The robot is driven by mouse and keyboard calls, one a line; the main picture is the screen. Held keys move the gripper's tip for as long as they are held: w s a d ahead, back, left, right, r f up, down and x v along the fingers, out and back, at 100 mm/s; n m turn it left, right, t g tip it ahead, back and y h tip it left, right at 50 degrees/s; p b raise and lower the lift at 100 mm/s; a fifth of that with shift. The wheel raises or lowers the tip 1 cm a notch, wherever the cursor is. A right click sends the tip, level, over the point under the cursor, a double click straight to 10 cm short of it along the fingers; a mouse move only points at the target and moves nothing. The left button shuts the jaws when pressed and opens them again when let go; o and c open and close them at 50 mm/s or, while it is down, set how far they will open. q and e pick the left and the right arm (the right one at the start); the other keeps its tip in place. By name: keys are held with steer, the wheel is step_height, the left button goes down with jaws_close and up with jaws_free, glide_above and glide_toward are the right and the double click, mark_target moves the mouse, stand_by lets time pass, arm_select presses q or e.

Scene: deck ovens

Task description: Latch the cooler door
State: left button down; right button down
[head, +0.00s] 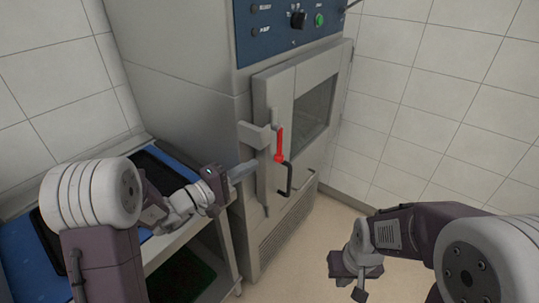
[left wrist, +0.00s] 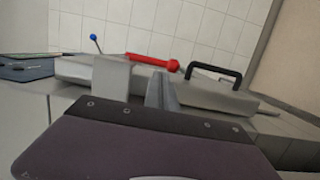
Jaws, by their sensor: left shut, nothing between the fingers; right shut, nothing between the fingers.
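The grey cooler (head: 185,95) has a door (head: 283,95) with a dark window. The door lies at or very near its frame; I cannot tell if it is fully shut. A red latch lever (head: 280,144) stands upright on the door beside a grey bracket (head: 254,134), above a black handle (head: 287,180). In the left wrist view the lever (left wrist: 152,61), bracket (left wrist: 111,77) and handle (left wrist: 217,72) lie beyond the fingers. My right gripper (head: 352,282) is shut and empty, low and away from the door.
A blue control panel (head: 280,28) with a black knob and green button sits above the door. A bench with dark trays on a blue surface (head: 18,262) stands left of the cooler, under my left arm. Open floor (head: 310,245) lies before the door. Tiled walls stand behind.

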mark_target(278, 152)
arm_select(q)
steer(key=p+x, duration=0.1)
steer(key=x, duration=0.6)
steer(key=shift+w+d, duration=0.2)
steer(key=shift+d, duration=0.05)
arm_select(e)
steer(key=shift+r, duration=0.7)
